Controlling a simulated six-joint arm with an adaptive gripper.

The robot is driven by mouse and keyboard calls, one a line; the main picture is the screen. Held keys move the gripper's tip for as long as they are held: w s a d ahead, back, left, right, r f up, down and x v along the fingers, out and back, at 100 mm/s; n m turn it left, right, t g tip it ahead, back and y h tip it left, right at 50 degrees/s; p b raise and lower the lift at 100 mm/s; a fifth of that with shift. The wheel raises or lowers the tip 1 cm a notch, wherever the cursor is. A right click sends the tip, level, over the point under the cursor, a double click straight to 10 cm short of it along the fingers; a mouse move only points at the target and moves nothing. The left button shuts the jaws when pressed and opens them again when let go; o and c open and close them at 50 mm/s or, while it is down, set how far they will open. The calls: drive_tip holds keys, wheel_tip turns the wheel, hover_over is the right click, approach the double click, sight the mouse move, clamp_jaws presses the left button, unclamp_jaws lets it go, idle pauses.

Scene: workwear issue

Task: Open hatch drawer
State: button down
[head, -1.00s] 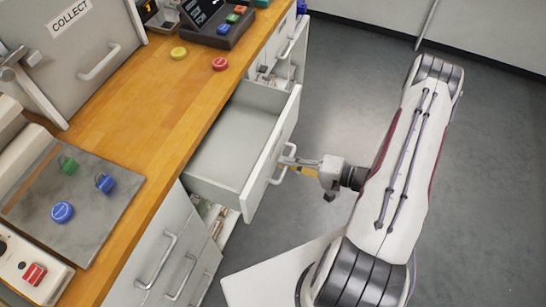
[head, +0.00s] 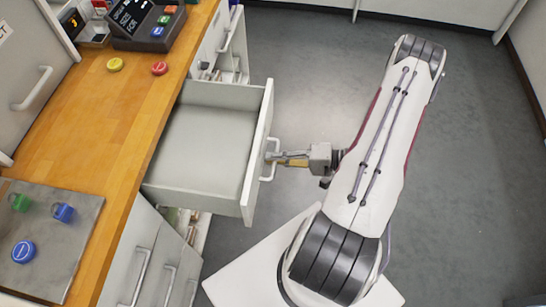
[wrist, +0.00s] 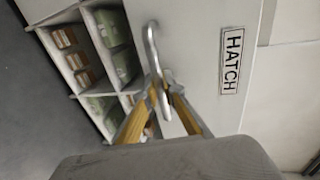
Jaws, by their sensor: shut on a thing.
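The hatch drawer (head: 205,143) stands pulled out from the wooden counter in the head view, and its inside looks empty. Its white front panel (wrist: 190,60) bears a HATCH label (wrist: 232,60) in the wrist view. A metal bar handle (wrist: 152,45) is fixed to that front. My gripper (head: 274,158) is shut on the handle at the outer side of the drawer front. The wrist view shows its yellow fingers (wrist: 163,97) closed around the handle bar.
The wooden counter (head: 118,130) holds a yellow disc (head: 115,65), a red disc (head: 160,68), a dark console (head: 148,25) and a grey mat (head: 65,245) with green and blue pieces. Shelves with packed goods (wrist: 75,60) show beside the drawer. The floor at right is clear.

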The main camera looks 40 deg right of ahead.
drive_tip(key=c, duration=2.4)
unclamp_jaws()
drive_tip(key=shift+s+d, duration=0.1)
drive_tip(key=shift+v, duration=5.85)
drive_tip(key=shift+f, duration=0.1)
